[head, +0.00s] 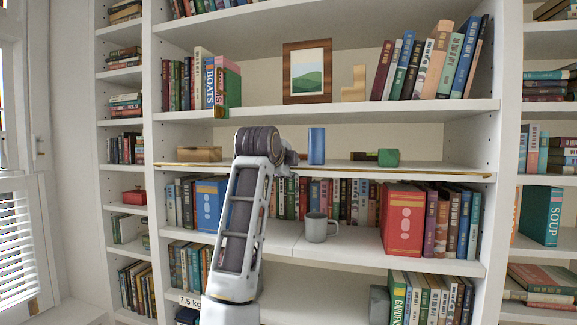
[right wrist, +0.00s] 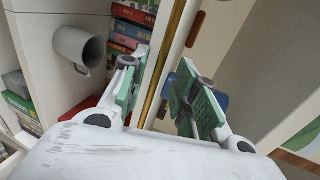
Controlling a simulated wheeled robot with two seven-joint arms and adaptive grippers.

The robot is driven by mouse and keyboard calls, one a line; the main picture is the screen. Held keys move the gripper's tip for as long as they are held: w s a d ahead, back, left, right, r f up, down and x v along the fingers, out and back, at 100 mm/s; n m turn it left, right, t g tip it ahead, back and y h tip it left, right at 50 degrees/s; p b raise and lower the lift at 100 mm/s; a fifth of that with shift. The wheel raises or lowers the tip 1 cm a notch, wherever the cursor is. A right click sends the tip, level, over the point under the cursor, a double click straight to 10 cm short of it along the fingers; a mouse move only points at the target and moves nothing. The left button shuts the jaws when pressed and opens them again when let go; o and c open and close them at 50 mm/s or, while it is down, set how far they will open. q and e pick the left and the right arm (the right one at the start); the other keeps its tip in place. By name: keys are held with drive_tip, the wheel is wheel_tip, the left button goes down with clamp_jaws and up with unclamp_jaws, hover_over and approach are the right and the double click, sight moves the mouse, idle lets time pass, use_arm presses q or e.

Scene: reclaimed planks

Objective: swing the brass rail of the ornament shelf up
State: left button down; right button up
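The brass rail (head: 430,175) runs low along the front edge of the ornament shelf (head: 340,166), level with its board. In the right wrist view the rail (right wrist: 167,62) passes between the two green-padded fingers of my right gripper (right wrist: 163,68). The fingers are open, with a gap visible on both sides of the rail. In the head view my right arm stands before the shelf and hides its gripper's fingers and part of the rail. My left gripper is in neither view.
On the ornament shelf stand a blue cylinder (head: 316,146), a green object (head: 389,157) and a tan block (head: 200,154). A grey mug (head: 317,229) stands on the shelf below, near red books (head: 403,222); it also shows in the wrist view (right wrist: 78,47).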

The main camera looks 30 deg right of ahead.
clamp_jaws()
drive_tip(key=shift+r, duration=0.1)
idle(0.3)
drive_tip(key=shift+d+r+g+y+p, duration=0.1)
drive_tip(key=shift+r+g+y+p, duration=0.2)
drive_tip(key=shift+p, duration=0.4)
drive_tip(key=p, duration=0.1)
drive_tip(key=g+y+p, duration=0.1)
drive_tip(key=y+p, duration=0.1)
drive_tip(key=shift+w+d+r+g+p, duration=0.25)
drive_tip(key=shift+w+g+p, duration=0.05)
drive_tip(key=shift+g, duration=0.1)
drive_tip(key=shift+w+d+r+g+y, duration=0.15)
drive_tip(key=shift+g+y, duration=0.45)
drive_tip(key=shift+y, duration=0.3)
